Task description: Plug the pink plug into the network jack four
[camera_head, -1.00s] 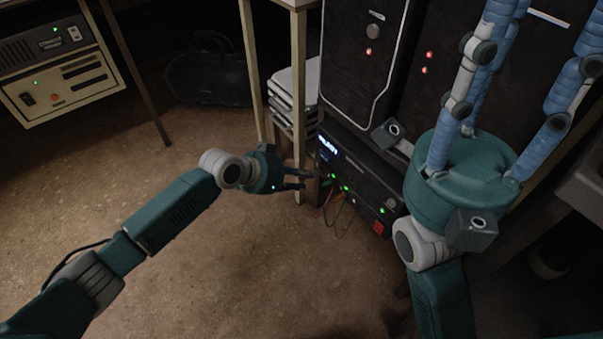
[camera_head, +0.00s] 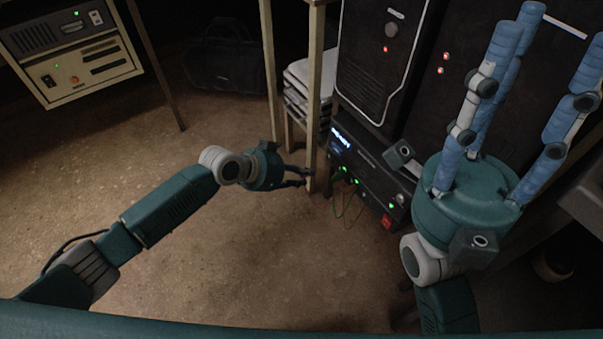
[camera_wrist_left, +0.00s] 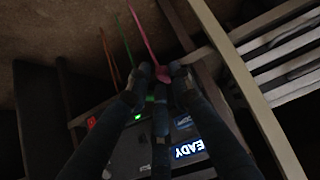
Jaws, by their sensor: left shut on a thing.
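The pink plug (camera_wrist_left: 162,75) shows between the fingertips of my left gripper (camera_wrist_left: 160,88) in the left wrist view, with its pink cable running up the picture. My left gripper (camera_head: 306,177) is shut on it. In the head view it is left of the low black network unit (camera_head: 372,172), beside a pale post; the plug cannot be made out there. The unit has green lights and a lit display, which reads "EADY" in the wrist view (camera_wrist_left: 190,149). Jack four cannot be singled out. My right gripper (camera_head: 548,40) is open and empty, fingers pointing up.
Pale table posts (camera_head: 316,100) stand close to my left gripper. A stack of pale items (camera_head: 298,85) lies behind the posts.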

